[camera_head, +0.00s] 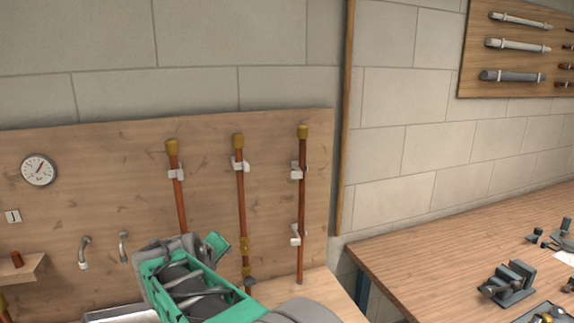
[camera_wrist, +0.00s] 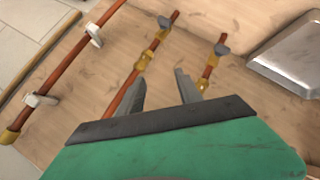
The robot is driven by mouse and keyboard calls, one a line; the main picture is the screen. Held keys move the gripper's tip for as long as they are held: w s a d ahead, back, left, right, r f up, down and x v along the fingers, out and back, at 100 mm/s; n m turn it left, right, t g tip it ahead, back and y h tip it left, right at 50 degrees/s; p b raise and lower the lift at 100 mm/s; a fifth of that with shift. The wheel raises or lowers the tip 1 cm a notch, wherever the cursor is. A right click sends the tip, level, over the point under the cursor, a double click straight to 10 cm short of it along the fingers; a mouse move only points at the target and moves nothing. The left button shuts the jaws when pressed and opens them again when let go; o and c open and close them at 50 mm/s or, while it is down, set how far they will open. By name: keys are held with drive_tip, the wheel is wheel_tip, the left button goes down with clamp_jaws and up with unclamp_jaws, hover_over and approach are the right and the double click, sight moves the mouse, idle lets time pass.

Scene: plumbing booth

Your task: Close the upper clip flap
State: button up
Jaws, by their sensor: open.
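The rightmost copper pipe (camera_head: 301,205) stands upright on the wooden board with two white clips. Its upper clip (camera_head: 299,171) sits below the brass cap, and its lower clip (camera_head: 296,235) is further down; both jut left of the pipe. The wrist view shows this pipe upside down at the left, with the upper clip (camera_wrist: 40,100) near the brass cap and the lower clip (camera_wrist: 95,35) above. Flap positions are too small to tell. My gripper (camera_wrist: 160,90) is open and empty, apart from both clips, before the middle pipe. In the head view my green arm hides its fingertips.
The middle pipe (camera_head: 241,200) and left pipe (camera_head: 179,200) each have a white clip near the top. A gauge (camera_head: 39,170) and two hooked spouts are left. A metal basin (camera_wrist: 295,50) lies beside the pipes. A workbench (camera_head: 420,260) with a vise stands right.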

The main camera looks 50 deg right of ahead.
drive_tip(key=d+r+g+h+p, duration=0.1)
drive_tip(key=d+r+h, duration=0.3)
drive_tip(key=d+r, duration=0.45)
drive_tip(key=n+g+h+p, duration=0.2)
drive_tip(key=g+h, duration=0.2)
drive_tip(key=h, duration=0.2)
approach(294, 175)
drive_tip(key=d, duration=0.4)
drive_tip(key=shift+w+r, duration=0.2)
drive_tip(key=d+p, duration=0.2)
drive_tip(key=d, duration=0.4)
drive_tip(key=shift+w+d, duration=0.1)
drive_tip(key=shift+w, duration=0.1)
drive_tip(key=shift+d+f, duration=0.15)
drive_tip(key=shift+d, duration=0.25)
clamp_jaws()
